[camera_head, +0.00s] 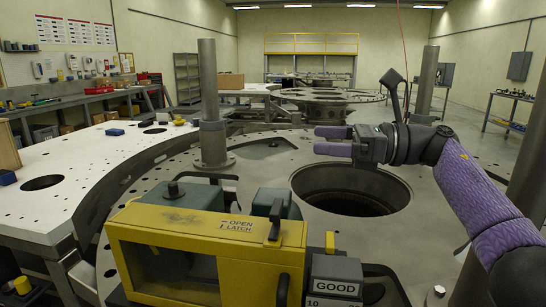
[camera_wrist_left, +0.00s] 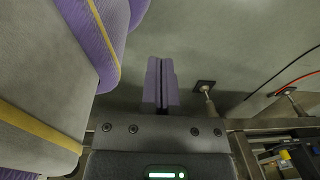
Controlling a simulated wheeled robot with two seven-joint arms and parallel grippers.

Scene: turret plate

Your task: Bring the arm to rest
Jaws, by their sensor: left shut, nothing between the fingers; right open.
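My right arm comes in from the right in the head view, with a purple sleeve on it. My right gripper (camera_head: 333,141) is open and empty, its two purple fingers pointing left above the turret plate (camera_head: 280,160), near the far left rim of the large round hole (camera_head: 350,190). My left gripper is out of the head view. In the left wrist view my left gripper (camera_wrist_left: 161,84) has its purple fingers pressed together with nothing between them, over grey floor.
A yellow box (camera_head: 205,245) labelled "OPEN LATCH" and a grey block marked "GOOD" (camera_head: 336,275) stand in front. A steel post (camera_head: 211,105) rises from the plate. A white curved table (camera_head: 70,165) lies left. In the left wrist view, cables (camera_wrist_left: 290,80) and equipment are at the right.

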